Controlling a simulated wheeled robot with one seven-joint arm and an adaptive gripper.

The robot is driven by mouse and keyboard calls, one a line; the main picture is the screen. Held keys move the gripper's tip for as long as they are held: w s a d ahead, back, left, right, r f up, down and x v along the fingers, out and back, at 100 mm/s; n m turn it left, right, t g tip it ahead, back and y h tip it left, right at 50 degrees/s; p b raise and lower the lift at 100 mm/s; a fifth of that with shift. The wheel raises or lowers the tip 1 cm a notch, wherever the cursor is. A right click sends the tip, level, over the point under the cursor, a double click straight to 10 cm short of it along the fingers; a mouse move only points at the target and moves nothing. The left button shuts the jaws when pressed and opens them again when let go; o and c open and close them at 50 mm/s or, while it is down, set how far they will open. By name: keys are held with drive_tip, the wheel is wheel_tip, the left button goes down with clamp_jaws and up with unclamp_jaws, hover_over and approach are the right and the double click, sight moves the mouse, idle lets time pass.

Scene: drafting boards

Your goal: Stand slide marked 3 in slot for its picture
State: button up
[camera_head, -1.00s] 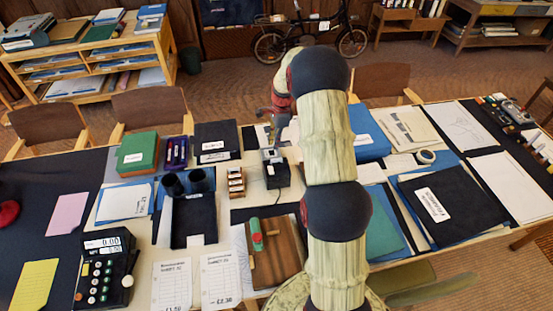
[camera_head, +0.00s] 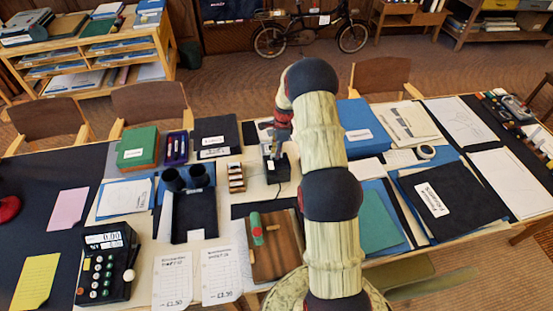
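My gripper (camera_head: 282,134) is small in view, pointing down over the middle of the table, partly hidden by my own arm. I cannot tell whether its fingers are open or shut, or whether they hold anything. Just below it is a small black box-like device (camera_head: 277,170) with a greyish top part; whether the gripper touches it is unclear. Left of it stands a small wooden rack (camera_head: 236,178) with several pale-labelled pieces in a row, perhaps slides. No mark 3 is readable, and I cannot pick out the slot.
A black tray or viewer with two dark tubes (camera_head: 186,180), a green box (camera_head: 138,148) and a purple case (camera_head: 177,148) lie to the left. A wooden board (camera_head: 275,248) lies in front. Folders cover the right side. Chairs (camera_head: 160,105) stand behind.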

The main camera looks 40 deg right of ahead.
clamp_jaws()
drive_tip(key=shift+r, duration=0.2)
